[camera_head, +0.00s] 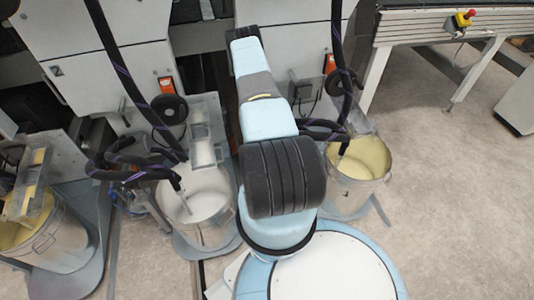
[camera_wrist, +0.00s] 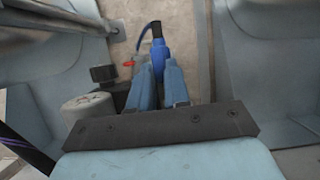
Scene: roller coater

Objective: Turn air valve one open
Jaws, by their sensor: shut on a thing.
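In the wrist view, my gripper (camera_wrist: 158,82) is closed around a bright blue piece (camera_wrist: 157,52), seemingly part of the air valve. The blue piece stands between the two fingers and reaches past their tips. A dark end and a thin blue tube show at its top. A small red part (camera_wrist: 129,64) sits just left of the fingertips. Whether the valve is open or closed I cannot tell. In the head view my arm reaches away between the machines, and my gripper and the valve cannot be made out there.
A white bucket (camera_head: 205,205) and a bucket of yellowish liquid (camera_head: 357,165) stand either side of my arm. Black hoses (camera_head: 125,70) hang close by. In the wrist view, grey-blue walls (camera_wrist: 265,35) flank a narrow gap. Open floor (camera_head: 460,190) lies at the right.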

